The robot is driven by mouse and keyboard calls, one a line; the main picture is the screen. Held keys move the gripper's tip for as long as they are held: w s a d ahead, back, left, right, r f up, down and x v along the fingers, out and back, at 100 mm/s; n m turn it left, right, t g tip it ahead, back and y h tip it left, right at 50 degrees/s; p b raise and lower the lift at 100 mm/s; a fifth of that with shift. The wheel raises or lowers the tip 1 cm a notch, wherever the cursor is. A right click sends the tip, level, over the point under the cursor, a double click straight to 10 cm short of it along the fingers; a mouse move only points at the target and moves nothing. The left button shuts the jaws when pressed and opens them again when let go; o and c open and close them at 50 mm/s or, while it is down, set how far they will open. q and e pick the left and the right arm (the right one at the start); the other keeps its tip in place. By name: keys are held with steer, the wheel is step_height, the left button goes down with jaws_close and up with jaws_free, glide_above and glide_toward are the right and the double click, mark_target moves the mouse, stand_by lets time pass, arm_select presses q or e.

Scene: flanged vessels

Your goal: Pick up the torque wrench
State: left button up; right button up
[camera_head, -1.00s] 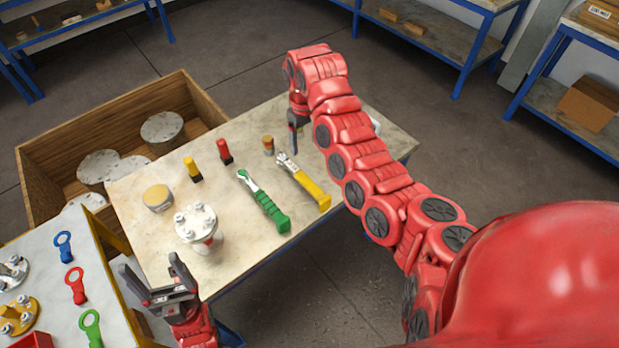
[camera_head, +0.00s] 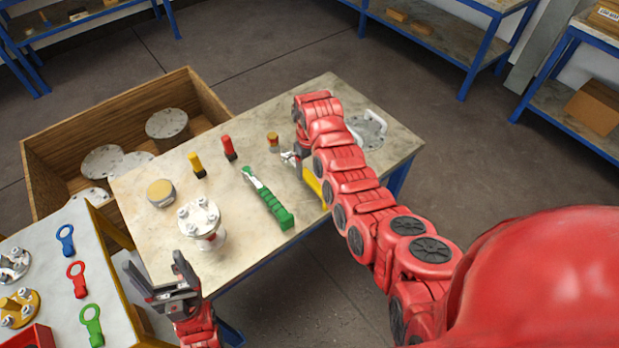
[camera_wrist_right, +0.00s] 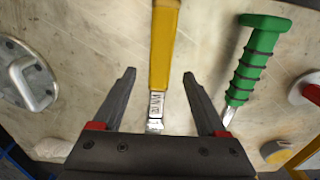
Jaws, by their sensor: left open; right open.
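Two wrench-like tools lie on the worn work table (camera_head: 240,130), one with a yellow handle (camera_head: 312,181) and one with a green handle (camera_head: 272,203). My right gripper (camera_wrist_right: 159,76) is open above the yellow-handled tool, its fingers on either side of it and nothing held. In the right wrist view the yellow handle (camera_wrist_right: 164,45) runs up between the fingertips, and the green handle (camera_wrist_right: 255,60) lies to the right. In the head view my right arm hides part of the yellow tool. My left gripper (camera_head: 155,275) is open and empty near the table's front-left corner.
A white flanged vessel (camera_head: 201,222), a round yellow-topped part (camera_head: 161,193) and small yellow (camera_head: 197,165) and red (camera_head: 229,148) pieces stand on the table. A metal plate with a handle (camera_head: 368,130) is at the right. A wooden crate (camera_head: 40,160) stands behind.

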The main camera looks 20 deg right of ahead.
mark_target(309, 176)
steer(key=shift+f+p, duration=0.7)
steer(key=shift+f, duration=1.6)
jaws_close()
